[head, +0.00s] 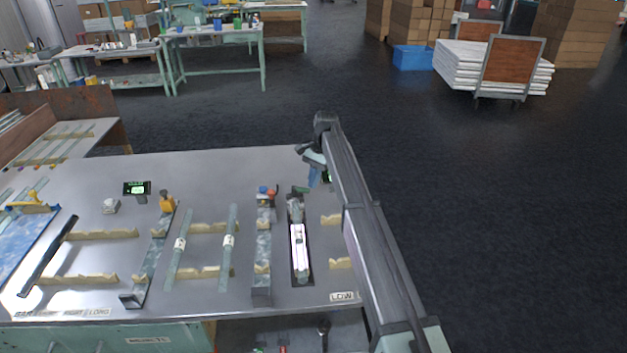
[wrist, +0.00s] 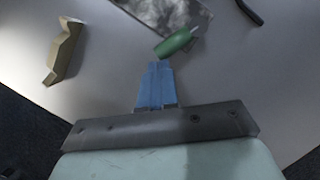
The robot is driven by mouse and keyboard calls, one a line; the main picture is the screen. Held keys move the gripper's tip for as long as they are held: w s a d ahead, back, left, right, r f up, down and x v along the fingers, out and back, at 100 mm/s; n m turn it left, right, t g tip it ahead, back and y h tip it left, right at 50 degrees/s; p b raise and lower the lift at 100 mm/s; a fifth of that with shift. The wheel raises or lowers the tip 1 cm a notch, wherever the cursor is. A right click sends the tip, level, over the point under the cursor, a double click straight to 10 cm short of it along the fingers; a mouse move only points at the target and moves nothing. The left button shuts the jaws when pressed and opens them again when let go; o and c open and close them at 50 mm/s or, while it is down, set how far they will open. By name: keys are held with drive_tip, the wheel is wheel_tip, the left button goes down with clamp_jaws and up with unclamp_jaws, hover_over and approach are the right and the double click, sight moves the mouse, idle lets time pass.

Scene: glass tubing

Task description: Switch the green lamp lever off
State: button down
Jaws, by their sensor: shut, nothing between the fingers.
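The green lever (wrist: 174,42) shows in the wrist view just beyond my fingertips and a little to the right, with a pale tip at its upper right end. In the head view the small green lever (head: 300,189) is at the far end of a dark fixture (head: 293,262) that bears a glowing white-pink bar (head: 299,245). My gripper (head: 312,184) hangs over the far right part of the table, beside the lever. In the wrist view its blue fingers (wrist: 157,68) are together and empty. A small gap seems to separate them from the lever; contact is hard to tell.
Wooden V-notch supports (head: 331,220) stand right of the fixture; one shows in the wrist view (wrist: 64,50). A rail with blue and red knobs (head: 263,230) stands to its left. Glass tubes (head: 229,245) lie further left. The table's far middle is bare.

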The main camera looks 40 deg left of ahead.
drive_tip(key=shift+s+d+m, duration=0.2)
drive_tip(key=shift+s+m, duration=0.05)
drive_tip(key=shift+m, duration=0.25)
drive_tip(key=shift+s+d+m+y, duration=0.25)
drive_tip(key=shift+s+m+y, duration=0.15)
drive_tip(key=shift+m, duration=0.2)
drive_tip(key=shift+s+d+m+y, duration=0.2)
drive_tip(key=shift+s+m, duration=0.2)
drive_tip(key=shift+m, duration=0.45)
drive_tip(key=shift+s+d+m+y, duration=0.2)
drive_tip(key=shift+s+m, duration=0.2)
drive_tip(key=shift+m, duration=0.45)
drive_tip(key=shift+s+d+m+t, duration=0.1)
drive_tip(key=shift+s+m+t, duration=0.2)
drive_tip(key=shift+s, duration=0.3)
drive_tip(key=shift+s+m+y, duration=0.4)
drive_tip(key=shift+s+m, duration=0.35)
drive_tip(key=shift+m, duration=0.65)
drive_tip(key=shift+s+m+t, duration=0.3)
drive_tip(key=shift+s+m, duration=0.05)
drive_tip(key=shift+m, duration=0.15)
drive_tip(key=shift+s+a, duration=0.25)
drive_tip(key=shift+s, duration=0.15)
drive_tip(key=v, duration=1)
